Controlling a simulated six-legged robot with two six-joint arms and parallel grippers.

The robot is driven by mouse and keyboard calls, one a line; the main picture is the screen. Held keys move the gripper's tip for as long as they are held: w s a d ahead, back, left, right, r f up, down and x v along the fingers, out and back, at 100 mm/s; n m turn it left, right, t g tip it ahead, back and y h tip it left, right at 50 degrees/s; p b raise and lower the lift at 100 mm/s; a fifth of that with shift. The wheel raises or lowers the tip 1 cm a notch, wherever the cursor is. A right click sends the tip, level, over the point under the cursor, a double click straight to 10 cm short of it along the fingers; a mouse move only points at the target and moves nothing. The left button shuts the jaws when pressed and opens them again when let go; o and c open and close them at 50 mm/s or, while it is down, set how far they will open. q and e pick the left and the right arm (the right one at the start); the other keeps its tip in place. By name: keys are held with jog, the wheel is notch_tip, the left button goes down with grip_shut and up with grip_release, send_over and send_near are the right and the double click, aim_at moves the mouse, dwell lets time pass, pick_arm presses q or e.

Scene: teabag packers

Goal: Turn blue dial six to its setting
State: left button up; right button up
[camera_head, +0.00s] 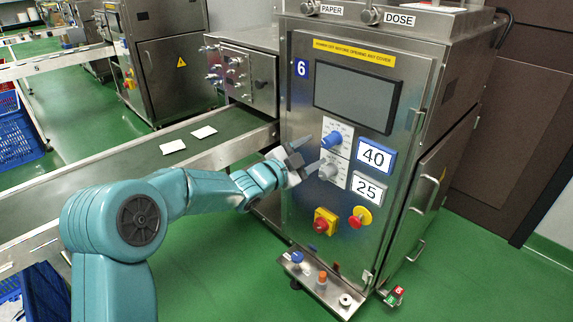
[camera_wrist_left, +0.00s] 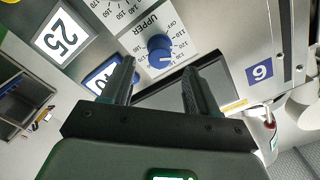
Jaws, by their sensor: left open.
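The blue dial (camera_head: 331,140) sits on a white scale plate on the front of the machine marked with a blue 6 badge (camera_head: 302,68). In the left wrist view the blue dial (camera_wrist_left: 160,47), labelled UPPER, shows just beyond and between the fingertips. A blue-framed sign reading 40 (camera_head: 375,156) is to the right of the dial. My left gripper (camera_head: 303,157) is open and empty, just left of the dial in the head view. The left wrist view also shows its two parted fingers (camera_wrist_left: 159,66). I cannot tell whether they touch the dial. My right gripper is in neither view.
A grey dial (camera_head: 328,171) is just below, with a sign reading 25 (camera_head: 366,188). A red button on yellow (camera_head: 324,222) and a red-yellow switch (camera_head: 360,217) are lower down. A dark screen (camera_head: 347,95) is above. A conveyor (camera_head: 110,170) with white packets runs left.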

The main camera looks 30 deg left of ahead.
pick_arm(q)
jog(key=p+v, duration=0.1)
jog(key=v, duration=0.8)
jog(key=shift+s, duration=0.15)
jog(key=s+d+f+n+g, duration=0.2)
jog(key=s+d+f, duration=0.15)
jog(key=f, duration=0.55)
jog(key=s+d+f+n+g, duration=0.2)
jog(key=d+f+g, duration=0.15)
jog(key=f, duration=0.55)
jog(key=s+d+f+n+g, duration=0.2)
jog(key=d+f, duration=0.3)
jog(key=f, duration=0.3)
jog(key=s+d+f+n+g+y, duration=0.1)
jog(key=s+f+n+g, duration=0.5)
jog(key=s, duration=0.5)
jog(key=s+d+f+n+g+y, duration=0.1)
jog(key=s+f+n+g, duration=0.2)
jog(key=s+f, duration=0.65)
notch_tip(320, 180, up, 33)
jog(key=s+d+p, duration=0.1)
jog(key=s+p, duration=0.1)
jog(key=p, duration=2.8)
jog(key=shift+s+f+p, duration=0.15)
jog(key=shift+s+p, duration=0.15)
